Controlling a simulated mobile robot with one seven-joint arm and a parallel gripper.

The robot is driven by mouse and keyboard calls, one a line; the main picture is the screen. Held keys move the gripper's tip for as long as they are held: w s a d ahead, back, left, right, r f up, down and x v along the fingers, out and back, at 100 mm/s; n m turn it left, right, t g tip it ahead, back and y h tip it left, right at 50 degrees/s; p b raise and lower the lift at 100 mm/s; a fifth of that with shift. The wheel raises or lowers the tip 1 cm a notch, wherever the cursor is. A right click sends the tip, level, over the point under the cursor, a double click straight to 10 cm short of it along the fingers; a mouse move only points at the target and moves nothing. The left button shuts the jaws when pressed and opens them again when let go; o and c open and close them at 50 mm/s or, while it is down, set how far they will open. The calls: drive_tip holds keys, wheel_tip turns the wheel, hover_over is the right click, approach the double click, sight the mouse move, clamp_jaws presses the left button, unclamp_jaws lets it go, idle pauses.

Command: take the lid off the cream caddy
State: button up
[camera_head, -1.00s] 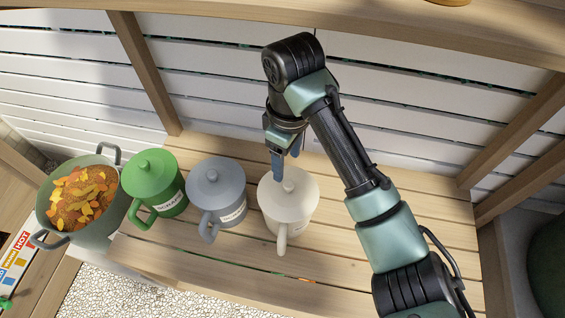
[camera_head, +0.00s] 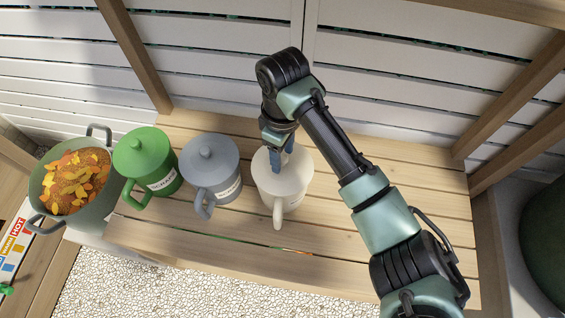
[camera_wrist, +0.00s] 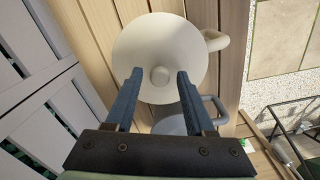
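The cream caddy (camera_head: 281,205) stands upright on the slatted wooden bench with its handle toward the front. Its lid (camera_head: 265,181) is on, and the lid (camera_wrist: 158,45) with its round knob (camera_wrist: 160,76) shows in the wrist view. My gripper (camera_head: 282,168) points down over the lid. In the wrist view my gripper (camera_wrist: 160,73) is open, with a blue finger on each side of the knob and a gap on both sides. In the head view the fingers hide the knob.
A grey lidded caddy (camera_head: 211,172) stands just left of the cream one, and a green lidded caddy (camera_head: 147,165) stands beyond it. A pot (camera_head: 97,215) filled with orange and yellow pieces is at far left. The bench (camera_head: 420,205) is clear to the right.

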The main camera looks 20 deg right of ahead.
clamp_jaws()
idle(1.2)
